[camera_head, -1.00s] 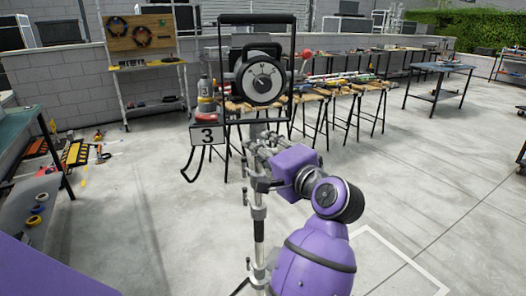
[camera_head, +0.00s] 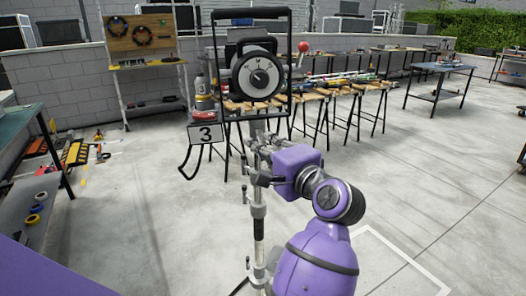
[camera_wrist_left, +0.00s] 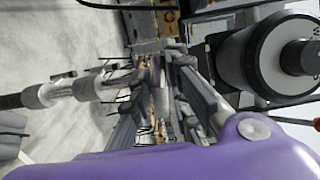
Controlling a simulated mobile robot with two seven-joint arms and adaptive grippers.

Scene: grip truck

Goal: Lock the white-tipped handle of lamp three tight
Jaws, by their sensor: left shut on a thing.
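Lamp three (camera_head: 257,76) is a dark lamp with a round dial face, held in a black yoke frame on a silver stand (camera_head: 258,228). A sign with the number 3 (camera_head: 206,134) hangs at its left. A red-and-white knob (camera_head: 303,46) shows at the upper right of the lamp. My left gripper (camera_head: 262,143) is at the stand just below the yoke, shut on a small part there that its own fingers hide. I cannot make out a white tip between the fingers. In the left wrist view the lamp (camera_wrist_left: 285,58) is at upper right and the stand (camera_wrist_left: 70,90) at left. My right gripper is out of view.
A row of wooden-topped workbenches (camera_head: 330,90) stands behind the lamp. A blue-grey table (camera_head: 440,68) stands at the back right. A shelf with tape rolls (camera_head: 38,208) is at the left.

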